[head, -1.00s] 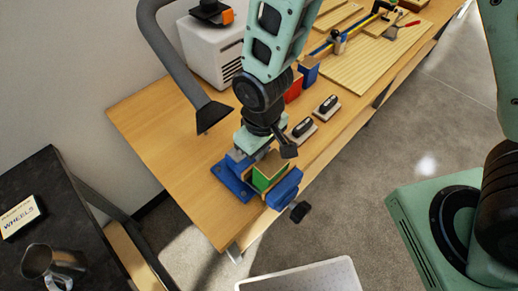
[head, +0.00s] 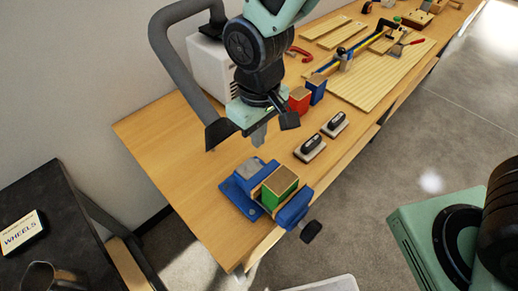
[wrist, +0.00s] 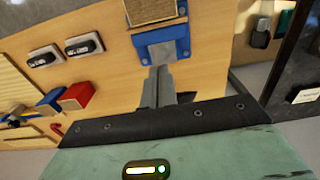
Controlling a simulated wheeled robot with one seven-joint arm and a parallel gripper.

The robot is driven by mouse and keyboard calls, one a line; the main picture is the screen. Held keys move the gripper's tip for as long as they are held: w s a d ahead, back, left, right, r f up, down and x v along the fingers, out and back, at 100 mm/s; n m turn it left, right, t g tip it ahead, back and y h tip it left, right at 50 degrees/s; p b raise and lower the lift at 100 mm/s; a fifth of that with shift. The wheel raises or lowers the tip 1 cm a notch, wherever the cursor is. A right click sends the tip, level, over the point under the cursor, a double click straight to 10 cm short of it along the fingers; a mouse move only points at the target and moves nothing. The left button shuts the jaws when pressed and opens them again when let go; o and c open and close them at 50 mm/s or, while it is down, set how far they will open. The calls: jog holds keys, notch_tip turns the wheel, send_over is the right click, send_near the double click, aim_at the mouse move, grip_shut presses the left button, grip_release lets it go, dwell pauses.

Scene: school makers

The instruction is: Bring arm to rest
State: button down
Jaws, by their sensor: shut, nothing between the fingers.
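My gripper (head: 259,136) is shut and empty in the head view, above the workbench and up behind the blue vise (head: 243,188). A green block with a wooden top (head: 280,187) sits between the jaws of the vise at the bench's near end. In the wrist view my gripper's fingers (wrist: 158,85) are together, pointing toward the blue vise (wrist: 163,45). The block's wooden top (wrist: 150,10) shows beyond it. My gripper is apart from both the vise and the block.
Two sanding blocks (head: 310,147) lie right of my gripper on the workbench (head: 165,135). Red (head: 299,99) and blue (head: 317,88) blocks stand farther back. A grey duct (head: 165,75) arches close on the left. A dark table (head: 45,190) stands at lower left.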

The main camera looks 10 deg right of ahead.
jog(key=shift+r, duration=0.65)
jog(key=s+d+r, duration=0.3)
jog(key=s+r, duration=0.2)
jog(key=s, duration=0.2)
jog(key=shift+d+r+y, duration=0.15)
jog(key=shift+r+y, duration=0.05)
jog(key=shift+y, duration=0.1)
jog(key=c, duration=2.1)
grip_release()
jog(key=shift+n, duration=0.4)
jog(key=s+d, duration=0.1)
jog(key=s+d+r, duration=0.1)
jog(key=s, duration=0.1)
jog(key=s+d, duration=0.1)
jog(key=s, duration=0.1)
jog(key=shift+s+r, duration=0.2)
jog(key=shift+r, duration=0.15)
jog(key=shift+c, duration=0.2)
jog(key=o, duration=0.7)
jog(key=shift+s+d, duration=0.25)
jog(key=shift+s, duration=0.15)
